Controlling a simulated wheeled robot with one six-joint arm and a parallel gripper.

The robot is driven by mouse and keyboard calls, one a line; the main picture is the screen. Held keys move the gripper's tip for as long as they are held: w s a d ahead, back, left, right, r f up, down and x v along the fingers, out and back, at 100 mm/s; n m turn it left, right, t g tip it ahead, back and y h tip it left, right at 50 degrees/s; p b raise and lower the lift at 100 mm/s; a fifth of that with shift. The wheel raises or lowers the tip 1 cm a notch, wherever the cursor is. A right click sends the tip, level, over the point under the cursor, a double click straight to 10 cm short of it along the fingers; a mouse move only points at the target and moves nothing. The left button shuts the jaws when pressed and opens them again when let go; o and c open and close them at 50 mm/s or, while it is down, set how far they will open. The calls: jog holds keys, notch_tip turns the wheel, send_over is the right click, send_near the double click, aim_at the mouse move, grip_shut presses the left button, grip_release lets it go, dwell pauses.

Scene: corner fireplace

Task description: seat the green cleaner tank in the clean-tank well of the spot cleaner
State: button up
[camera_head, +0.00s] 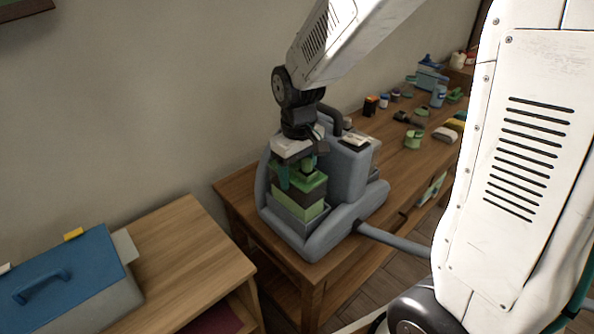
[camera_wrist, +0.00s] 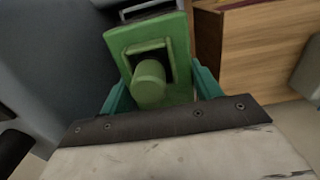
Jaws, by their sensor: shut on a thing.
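The spot cleaner (camera_head: 347,178) is a bulky grey-blue machine on the wooden table, upright, with a hose at its right. The green cleaner tank (camera_head: 299,198) is upright at the cleaner's front left, with a dark band around its middle. It is directly above or partly in the grey-walled clean-tank well (camera_head: 312,222); I cannot tell how deep. My gripper (camera_head: 300,172) is above the tank with its teal fingers shut on the tank's top. In the wrist view the tank's green top and round knob (camera_wrist: 150,82) show between the fingers (camera_wrist: 162,88). The well's floor is hidden.
A lower wooden cabinet (camera_head: 178,250) with a blue-lidded box (camera_head: 65,270) stands at the left, across a gap. Several small bottles and cups, including a green cup (camera_head: 413,139), stand on the table behind the cleaner. A wall is close behind.

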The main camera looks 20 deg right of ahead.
jog(key=shift+f, duration=0.15)
jog(key=o, duration=1.8)
notch_tip(320, 180, up, 12)
jog(key=s+d+m, duration=0.1)
jog(key=s, duration=1)
jog(key=s+d+r+m+t, duration=0.1)
jog(key=s+d+m, duration=0.1)
jog(key=s, duration=0.9)
jog(key=shift+r+m, duration=0.2)
jog(key=shift+m, duration=0.1)
